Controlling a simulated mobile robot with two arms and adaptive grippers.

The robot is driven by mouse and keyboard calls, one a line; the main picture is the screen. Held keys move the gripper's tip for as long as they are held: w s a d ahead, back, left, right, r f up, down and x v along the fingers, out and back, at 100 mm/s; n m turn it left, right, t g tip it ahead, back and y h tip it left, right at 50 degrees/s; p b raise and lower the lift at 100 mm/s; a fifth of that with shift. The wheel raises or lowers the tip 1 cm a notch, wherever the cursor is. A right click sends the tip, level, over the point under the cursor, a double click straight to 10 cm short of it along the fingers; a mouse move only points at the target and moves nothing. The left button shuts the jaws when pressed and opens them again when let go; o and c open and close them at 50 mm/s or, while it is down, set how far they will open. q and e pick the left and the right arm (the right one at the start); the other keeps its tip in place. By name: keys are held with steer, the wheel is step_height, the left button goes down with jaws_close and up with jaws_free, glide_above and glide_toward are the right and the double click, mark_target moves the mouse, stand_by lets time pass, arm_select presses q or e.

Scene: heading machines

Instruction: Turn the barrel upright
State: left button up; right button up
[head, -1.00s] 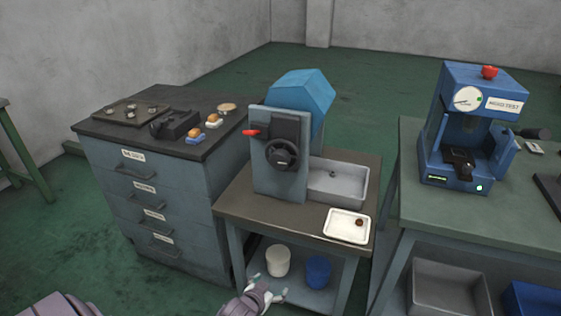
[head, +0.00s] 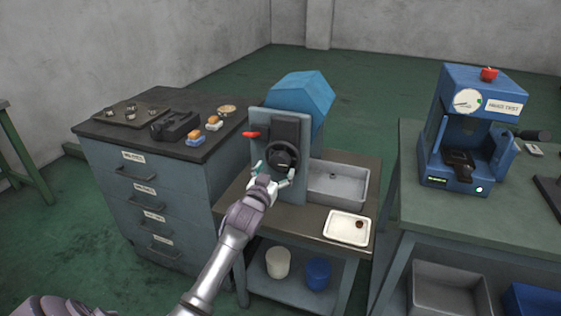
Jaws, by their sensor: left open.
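The barrel (head: 303,92) is a blue, many-sided drum at the back of a grey-blue machine stand, tilted with its far end up to the right. A black handwheel (head: 282,156) is on the front of the stand, with a red lever (head: 251,134) to its upper left. My left gripper (head: 273,173) is open in front of the handwheel's lower rim, its fingers spread to either side. Whether they touch the rim cannot be told. My right gripper is out of view.
A grey bin (head: 338,198) and a white tray (head: 346,237) with a small brown piece stand right of the wheel. A drawer cabinet (head: 165,215) is at left. A blue tester (head: 461,175) stands on the right bench. White and blue buckets sit on the lower shelf.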

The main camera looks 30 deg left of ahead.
mark_target(278, 165)
arm_select(q)
steer(key=x, duration=0.5)
steer(key=c, duration=1.2)
